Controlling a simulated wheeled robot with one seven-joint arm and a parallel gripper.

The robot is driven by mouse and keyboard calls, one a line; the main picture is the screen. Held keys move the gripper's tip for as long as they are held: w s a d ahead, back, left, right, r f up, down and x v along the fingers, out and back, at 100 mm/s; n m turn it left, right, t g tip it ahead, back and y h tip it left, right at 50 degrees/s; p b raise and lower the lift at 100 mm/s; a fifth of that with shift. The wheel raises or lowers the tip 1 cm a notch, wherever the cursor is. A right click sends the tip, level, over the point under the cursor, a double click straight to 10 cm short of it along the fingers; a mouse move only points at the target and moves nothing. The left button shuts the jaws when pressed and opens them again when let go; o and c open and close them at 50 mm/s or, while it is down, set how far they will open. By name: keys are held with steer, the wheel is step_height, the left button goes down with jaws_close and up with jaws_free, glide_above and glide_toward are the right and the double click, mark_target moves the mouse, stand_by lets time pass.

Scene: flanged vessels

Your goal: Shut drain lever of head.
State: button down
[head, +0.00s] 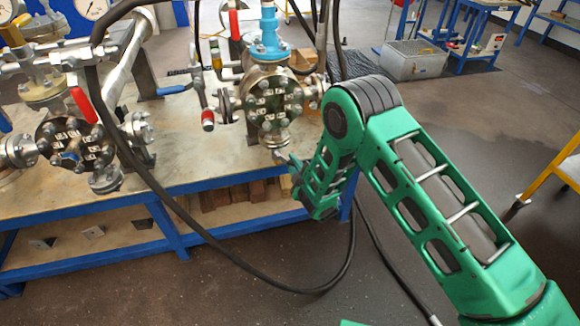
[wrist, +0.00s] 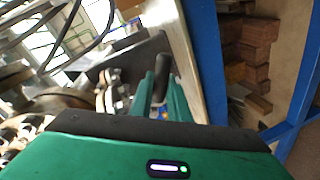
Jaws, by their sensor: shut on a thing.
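The flanged vessel (head: 274,103) nearest my arm has a dark round bolted cover and a light-blue top fitting (head: 268,38). It stands near the front edge of the bench. My gripper (head: 290,163) is just below and right of this vessel, by its bottom flange. In the wrist view, the two green fingers of my gripper (wrist: 160,92) are shut on a dark lever handle (wrist: 162,72), which shows between and beyond them. In the head view the lever is too small and hidden by my gripper to make out. Its exact angle is unclear.
A second flanged vessel (head: 75,143) with a red handle stands at left on the bench (head: 190,150). A red-tipped lever (head: 208,120) hangs left of the near vessel. Wooden blocks (head: 225,196) lie on the lower shelf. A black cable loops before the bench.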

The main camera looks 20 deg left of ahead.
steer(key=r+n, duration=0.1)
steer(key=n+h, duration=0.1)
steer(key=n, duration=0.1)
steer(key=shift+w+d+r, duration=0.15)
steer(key=shift+d+r, duration=0.15)
steer(key=shift+r, duration=0.05)
steer(key=shift+r+n+t+h, duration=0.3)
steer(key=shift+r+n, duration=0.15)
steer(key=shift+n, duration=0.55)
steer(key=c, duration=1.7)
jaws_free()
steer(key=shift+s, duration=0.2)
steer(key=shift+c, duration=0.2)
steer(key=shift+o, duration=0.4)
steer(key=shift+w, duration=0.1)
steer(key=shift+r, duration=0.1)
